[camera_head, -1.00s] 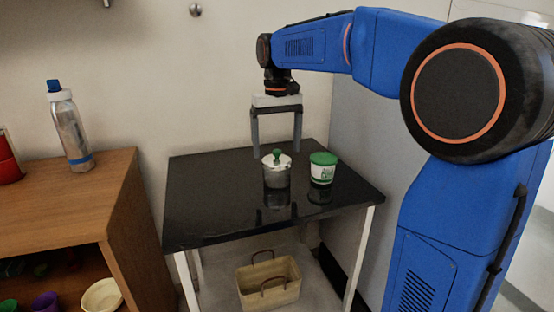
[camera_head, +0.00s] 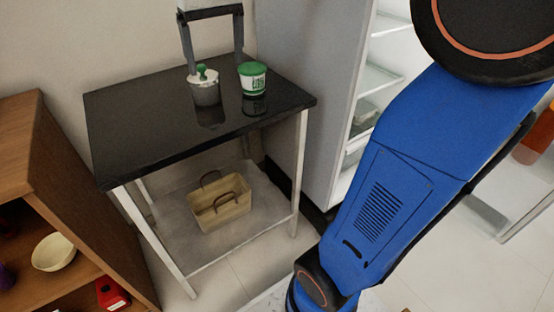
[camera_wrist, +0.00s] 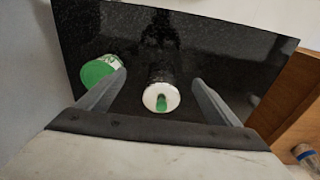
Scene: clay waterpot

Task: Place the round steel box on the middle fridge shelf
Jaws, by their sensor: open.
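The round steel box (camera_head: 206,91) stands upright on the black table (camera_head: 130,128). It has a pale lid with a green knob. In the wrist view its lid (camera_wrist: 153,96) shows between the two fingers. My gripper (camera_head: 214,68) is open and empty above the table; its fingers are on either side of the box in the picture, with the box beyond the fingertips. The fridge (camera_head: 318,90) stands right of the table. Several of its shelves (camera_head: 374,82) show at the opening; my arm hides part of the inside.
A white tub with a green lid (camera_head: 252,80) stands close to the right of the box, near one finger. A basket (camera_head: 222,203) sits on the lower shelf below. A wooden cabinet (camera_head: 50,190) with a bowl (camera_head: 54,252) is at the left. The table's front is clear.

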